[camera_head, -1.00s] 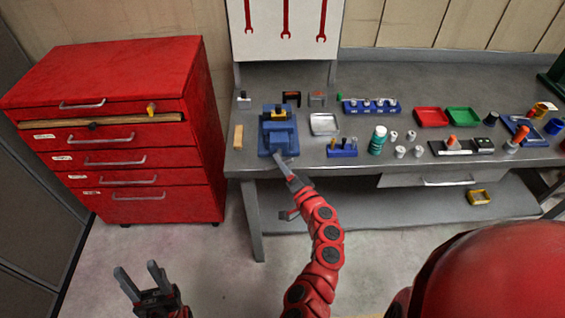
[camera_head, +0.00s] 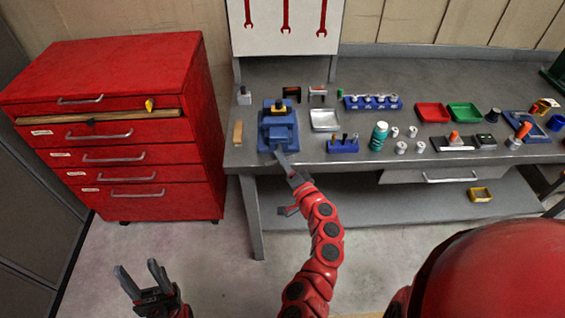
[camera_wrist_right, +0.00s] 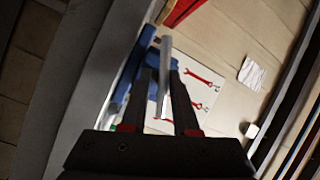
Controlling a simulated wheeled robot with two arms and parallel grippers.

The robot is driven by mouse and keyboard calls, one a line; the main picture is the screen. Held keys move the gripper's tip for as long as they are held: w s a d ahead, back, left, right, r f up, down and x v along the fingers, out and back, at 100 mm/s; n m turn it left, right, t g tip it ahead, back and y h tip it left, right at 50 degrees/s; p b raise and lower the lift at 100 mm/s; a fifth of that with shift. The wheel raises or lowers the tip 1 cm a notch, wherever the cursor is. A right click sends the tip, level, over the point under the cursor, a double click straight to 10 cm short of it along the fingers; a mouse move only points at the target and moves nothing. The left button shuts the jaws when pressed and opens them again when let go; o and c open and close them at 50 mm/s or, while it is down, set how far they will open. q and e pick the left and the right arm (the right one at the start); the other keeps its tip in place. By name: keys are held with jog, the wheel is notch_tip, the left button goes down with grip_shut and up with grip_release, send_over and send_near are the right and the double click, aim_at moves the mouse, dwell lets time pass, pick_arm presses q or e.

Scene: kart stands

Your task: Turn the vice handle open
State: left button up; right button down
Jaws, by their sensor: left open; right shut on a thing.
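The blue vice (camera_head: 277,133) sits at the front left of the grey workbench. My right gripper (camera_head: 281,160) is at the front of the vice, with its arm coming up from below. In the right wrist view a pale metal bar, the vice handle (camera_wrist_right: 166,62), runs between the fingers of the right gripper (camera_wrist_right: 164,95), which is shut on it. Blue parts of the vice (camera_wrist_right: 128,82) show behind the fingers. The handle's angle is hard to read in the head view. My left gripper (camera_head: 142,278) is open and empty over the floor at lower left.
A red drawer cabinet (camera_head: 120,130) stands left of the workbench (camera_head: 345,172). The floor before the cabinet is clear.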

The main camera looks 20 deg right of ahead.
jog(key=m+b, duration=0.2)
jog(key=b, duration=0.2)
jog(key=f+m+t+b, duration=0.1)
jog(key=b, duration=0.2)
jog(key=shift+f+m+t+b, duration=0.1)
jog(key=shift+m+t+b, duration=0.2)
jog(key=shift+m+b, duration=0.1)
jog(key=shift+r+m, duration=0.2)
jog(key=shift+m, duration=0.1)
jog(key=shift+r, duration=0.1)
jog(key=c, duration=0.7)
grip_release()
